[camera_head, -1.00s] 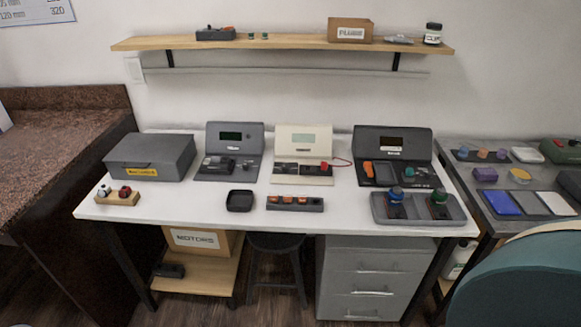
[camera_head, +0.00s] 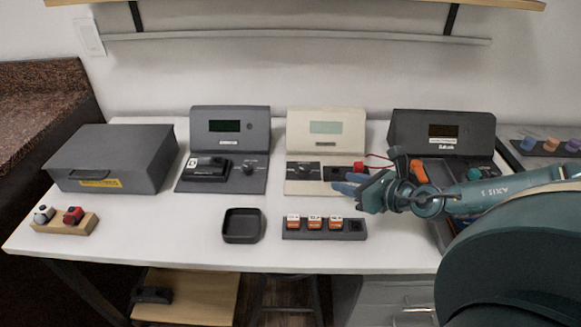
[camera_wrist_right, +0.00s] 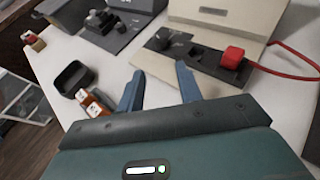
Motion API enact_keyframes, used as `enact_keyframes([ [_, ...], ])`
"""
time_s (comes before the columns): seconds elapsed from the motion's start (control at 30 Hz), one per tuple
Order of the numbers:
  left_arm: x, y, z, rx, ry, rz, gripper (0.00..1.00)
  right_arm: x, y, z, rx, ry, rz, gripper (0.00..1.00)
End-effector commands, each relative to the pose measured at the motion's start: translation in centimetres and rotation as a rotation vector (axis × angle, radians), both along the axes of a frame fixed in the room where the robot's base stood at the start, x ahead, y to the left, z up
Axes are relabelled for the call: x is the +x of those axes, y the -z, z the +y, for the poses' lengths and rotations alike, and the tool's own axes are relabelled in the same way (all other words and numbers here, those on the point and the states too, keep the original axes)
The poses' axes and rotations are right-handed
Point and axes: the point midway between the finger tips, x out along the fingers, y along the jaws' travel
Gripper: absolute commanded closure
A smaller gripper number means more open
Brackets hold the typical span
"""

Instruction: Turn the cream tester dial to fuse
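The cream tester (camera_head: 326,128) stands at the back middle of the white table, with a greenish display on its sloped panel. Its dark dial (camera_head: 303,171) sits on the left of its base; it also shows in the right wrist view (camera_wrist_right: 162,40). Which mark the dial points at is too small to read. A red block (camera_wrist_right: 232,56) with a red cable sits at the right of the base. My right gripper (camera_head: 346,186) is in front of the tester's right half. In the wrist view its blue fingers (camera_wrist_right: 160,80) are apart and empty, short of the dial. My left gripper is not in view.
Grey testers stand left (camera_head: 224,145) and right (camera_head: 440,135) of the cream one. A dark tray (camera_head: 241,238) and a holder with orange-and-white pieces (camera_head: 355,230) lie in front. A dark grey box (camera_head: 112,150) is at the left. Bare table separates them.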

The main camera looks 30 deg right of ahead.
Motion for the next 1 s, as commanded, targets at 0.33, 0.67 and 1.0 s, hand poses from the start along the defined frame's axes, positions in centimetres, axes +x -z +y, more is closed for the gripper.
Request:
enact_keyframes([
  [0.33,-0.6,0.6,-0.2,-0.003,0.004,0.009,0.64,1.4,0.4,-0.2,-0.05,-0.017,-0.009,0.65],
  [0.67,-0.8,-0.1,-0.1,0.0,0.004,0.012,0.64,4.2,1.3,0.7,-0.041,-0.021,-0.009,0.65],
  [1.0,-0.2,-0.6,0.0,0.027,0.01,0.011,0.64,8.3,3.2,1.8,-0.041,-0.024,-0.008,0.65],
])
